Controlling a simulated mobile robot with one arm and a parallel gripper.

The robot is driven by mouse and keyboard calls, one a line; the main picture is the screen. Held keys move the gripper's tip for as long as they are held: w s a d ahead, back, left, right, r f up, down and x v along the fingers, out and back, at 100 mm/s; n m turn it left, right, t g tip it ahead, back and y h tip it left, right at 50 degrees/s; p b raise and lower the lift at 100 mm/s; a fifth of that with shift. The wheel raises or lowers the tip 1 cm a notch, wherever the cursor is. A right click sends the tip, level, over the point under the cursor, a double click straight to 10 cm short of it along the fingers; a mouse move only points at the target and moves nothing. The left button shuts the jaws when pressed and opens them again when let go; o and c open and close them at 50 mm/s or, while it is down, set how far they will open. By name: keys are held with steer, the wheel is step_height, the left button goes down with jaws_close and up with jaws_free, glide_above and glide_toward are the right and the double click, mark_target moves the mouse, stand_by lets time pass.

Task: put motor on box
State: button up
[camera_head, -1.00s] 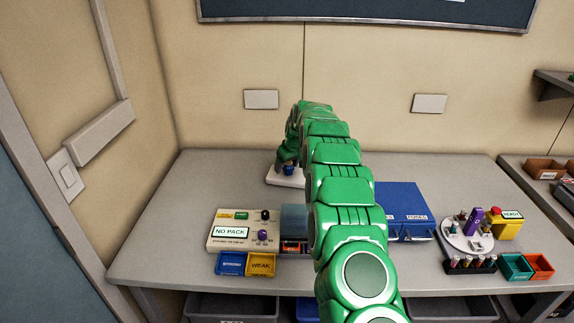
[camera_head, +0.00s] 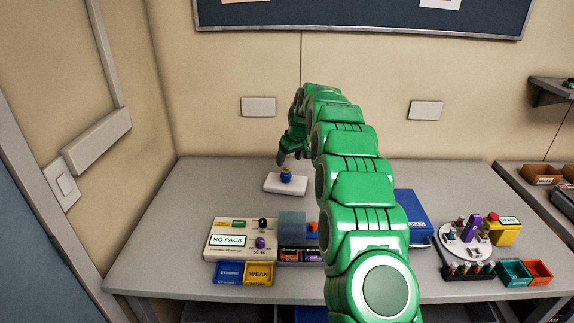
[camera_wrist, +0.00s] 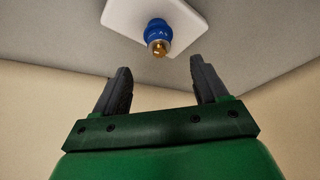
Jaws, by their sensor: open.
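A small blue cylinder with a brass tip, which looks like the motor (camera_head: 286,174), stands upright on a low white box-like block (camera_head: 272,185) at the back left of the table. The wrist view shows the motor (camera_wrist: 156,32) and the white block (camera_wrist: 118,14) just beyond my fingertips. My gripper (camera_head: 291,157) is open and empty above the motor, and apart from it. In the wrist view the two dark fingers of my gripper (camera_wrist: 160,72) are spread, with the motor's brass tip between their lines and nothing held.
A NO PACK panel (camera_head: 228,252) with knobs stands front left, with blue and yellow bins (camera_head: 259,272) before it. A blue FUSES box (camera_head: 413,208) is partly hidden by my arm. A round white tray (camera_head: 455,242) stands right.

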steer(key=s+d+r+m+g, duration=0.1)
steer(key=s+d+r, duration=0.25)
steer(key=s, duration=0.65)
steer(key=s+d+r+m+g, duration=0.15)
steer(key=s+r, duration=0.35)
steer(key=s, duration=0.5)
steer(key=s+d+r, duration=0.3)
steer(key=s+r, duration=0.2)
steer(key=s, duration=0.6)
steer(key=s+d+f+m+g+h, duration=0.1)
steer(key=s+d, duration=0.2)
steer(key=s, duration=0.9)
steer(key=s+d+f+m+g, duration=0.1)
steer(key=s+d+f+m, duration=0.1)
steer(key=s, duration=1)
steer(key=s+d+f+m+g+h, duration=0.1)
steer(key=s+d+f, duration=0.1)
steer(key=s, duration=1.1)
steer(key=shift+d+m+h, duration=0.3)
steer(key=shift+d+m, duration=0.05)
steer(key=shift+d, duration=0.5)
